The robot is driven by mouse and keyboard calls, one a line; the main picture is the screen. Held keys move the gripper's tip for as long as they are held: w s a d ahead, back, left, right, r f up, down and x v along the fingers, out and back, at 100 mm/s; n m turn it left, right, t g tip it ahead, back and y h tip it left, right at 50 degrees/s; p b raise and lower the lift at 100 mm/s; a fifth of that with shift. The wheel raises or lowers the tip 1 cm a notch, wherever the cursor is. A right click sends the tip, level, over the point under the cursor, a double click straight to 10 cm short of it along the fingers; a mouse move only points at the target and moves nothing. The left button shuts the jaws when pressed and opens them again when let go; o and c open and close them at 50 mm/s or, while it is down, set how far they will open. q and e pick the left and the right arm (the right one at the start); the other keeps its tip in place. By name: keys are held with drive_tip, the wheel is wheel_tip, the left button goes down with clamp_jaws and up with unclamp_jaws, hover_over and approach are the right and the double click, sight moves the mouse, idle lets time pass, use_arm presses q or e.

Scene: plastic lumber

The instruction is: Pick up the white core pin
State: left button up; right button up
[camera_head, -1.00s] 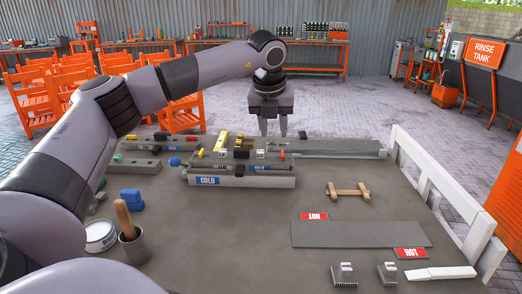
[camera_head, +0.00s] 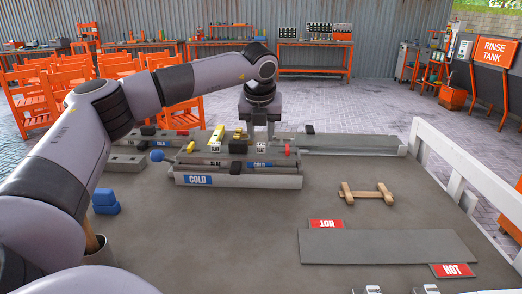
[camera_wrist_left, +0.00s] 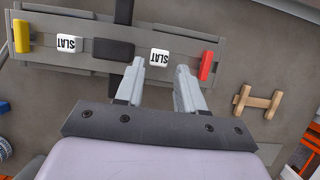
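My left gripper (camera_head: 260,137) is open and empty above the back of the mould assembly. In the left wrist view its two fingertips (camera_wrist_left: 160,67) point toward a white block marked SLAT (camera_wrist_left: 160,58), which appears in the gap between them. I cannot tell how far above it they are. A second white SLAT block (camera_wrist_left: 67,43) sits further left on the same grey bar. I cannot tell which white piece is the core pin. A red piece (camera_wrist_left: 206,66) stands right of the fingers and a yellow piece (camera_wrist_left: 22,36) at the bar's left end. My right gripper is not in view.
The grey mould with the COLD label (camera_head: 236,181) fills the table's middle back. A white rail (camera_head: 455,165) edges the right side.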

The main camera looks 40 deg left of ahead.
sight(261, 145)
use_arm(q)
drive_tip(key=x, duration=0.3)
drive_tip(key=shift+s+f, duration=0.1)
drive_tip(key=shift+f, duration=0.35)
drive_tip(key=shift+a, duration=0.1)
clamp_jaws()
drive_tip(key=shift+r, duration=0.15)
